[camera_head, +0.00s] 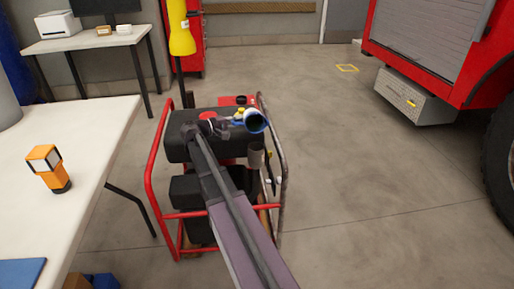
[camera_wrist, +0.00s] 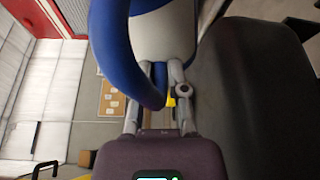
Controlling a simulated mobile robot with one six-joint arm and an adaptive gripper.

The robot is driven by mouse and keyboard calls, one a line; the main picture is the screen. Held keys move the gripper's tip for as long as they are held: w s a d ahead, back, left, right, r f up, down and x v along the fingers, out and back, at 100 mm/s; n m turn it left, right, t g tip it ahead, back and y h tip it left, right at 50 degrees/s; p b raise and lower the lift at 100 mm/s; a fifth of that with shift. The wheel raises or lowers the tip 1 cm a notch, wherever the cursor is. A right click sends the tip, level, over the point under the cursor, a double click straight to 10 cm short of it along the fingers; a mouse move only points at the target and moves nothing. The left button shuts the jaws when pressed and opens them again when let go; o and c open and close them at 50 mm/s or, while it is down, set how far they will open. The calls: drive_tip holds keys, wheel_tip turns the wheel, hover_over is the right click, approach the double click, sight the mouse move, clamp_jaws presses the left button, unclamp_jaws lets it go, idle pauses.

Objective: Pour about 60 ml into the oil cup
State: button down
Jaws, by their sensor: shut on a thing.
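My gripper (camera_head: 228,121) is above the pump (camera_head: 190,149). In the wrist view its fingers (camera_wrist: 158,97) are shut on the blue handle (camera_wrist: 113,48) of a white and blue jug (camera_wrist: 163,35). In the head view the jug's round blue rim (camera_head: 255,121) shows with a dark inside and faces toward the camera, so the jug looks tilted. A small grey cup (camera_head: 256,156), which looks like the oil cup, stands on the pump's right side just below the rim. I cannot see liquid or a stream, nor inside the cup.
The pump sits in a red tube frame (camera_head: 154,165) with a red cap (camera_head: 208,116) on its black tank. A white table (camera_head: 90,125) with an orange lamp (camera_head: 47,168) stands at left. A red truck (camera_head: 425,35) is at right. The floor between is clear.

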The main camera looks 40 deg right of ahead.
drive_tip(key=shift+m, duration=0.4)
idle(0.4)
drive_tip(key=shift+w+d+b, duration=0.15)
drive_tip(key=shift+w+b, duration=0.05)
drive_tip(key=shift+b, duration=0.15)
idle(0.4)
drive_tip(key=shift+m+h, duration=0.4)
drive_tip(key=shift+m, duration=0.1)
idle(1.4)
drive_tip(key=shift+w+d+r+n+y+p, duration=0.1)
drive_tip(key=shift+r+n+y+p, duration=0.1)
drive_tip(key=shift+n+p, duration=0.25)
drive_tip(key=shift+w+r+n+y+p, duration=0.1)
drive_tip(key=shift+n+y+p, duration=0.15)
drive_tip(key=shift+n, duration=0.3)
drive_tip(key=shift+n+p, duration=0.3)
drive_tip(key=shift+n, duration=0.1)
drive_tip(key=shift+s+f+y, duration=0.1)
drive_tip(key=shift+f+y, duration=0.15)
drive_tip(key=shift+r+n, duration=0.1)
drive_tip(key=shift+n, duration=0.2)
drive_tip(key=shift+s+n+y+p, duration=0.1)
drive_tip(key=shift+n+y+p, duration=0.2)
drive_tip(key=shift+p, duration=0.1)
drive_tip(key=shift+s+n, duration=0.1)
drive_tip(key=shift+n, duration=0.3)
